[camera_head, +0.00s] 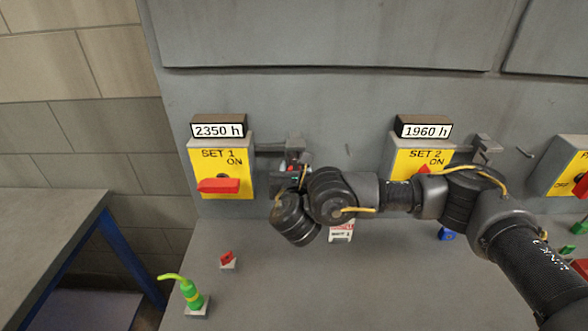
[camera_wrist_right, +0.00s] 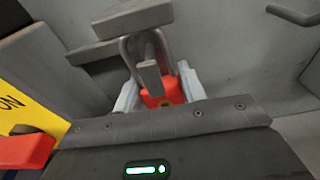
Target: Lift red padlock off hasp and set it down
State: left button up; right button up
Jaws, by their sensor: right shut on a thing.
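The red padlock (camera_wrist_right: 162,90) shows in the right wrist view, upright, with its grey shackle (camera_wrist_right: 128,50) rising above the body. The shackle loops around the grey peg of the hasp (camera_wrist_right: 150,72), under a grey plate. The light fingers of my right gripper (camera_wrist_right: 158,92) are on either side of the padlock body and shut on it. In the head view my right gripper (camera_head: 291,172) is beside the SET 1 box, at the hasp bracket (camera_head: 294,143); my wrist mostly hides the padlock there. My left gripper is not in view.
The yellow SET 1 switch box (camera_head: 222,168) with a red handle is just left of the hasp. The SET 2 box (camera_head: 422,160) is to the right.

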jog(key=s+p, duration=0.3)
jog(key=s, duration=0.4)
jog(key=shift+s+p, duration=0.25)
jog(key=shift+p, duration=0.1)
dwell(0.9)
dwell(0.5)
jog(key=d+r+b, duration=0.1)
jog(key=d+r, duration=0.1)
jog(key=d, duration=0.5)
jog(key=d+r+b, duration=0.1)
jog(key=d, duration=0.6)
jog(key=d+r+b, duration=0.1)
jog(key=d+r, duration=0.1)
jog(key=d, duration=0.6)
jog(key=shift+r, duration=0.3)
jog(key=shift+f, duration=0.2)
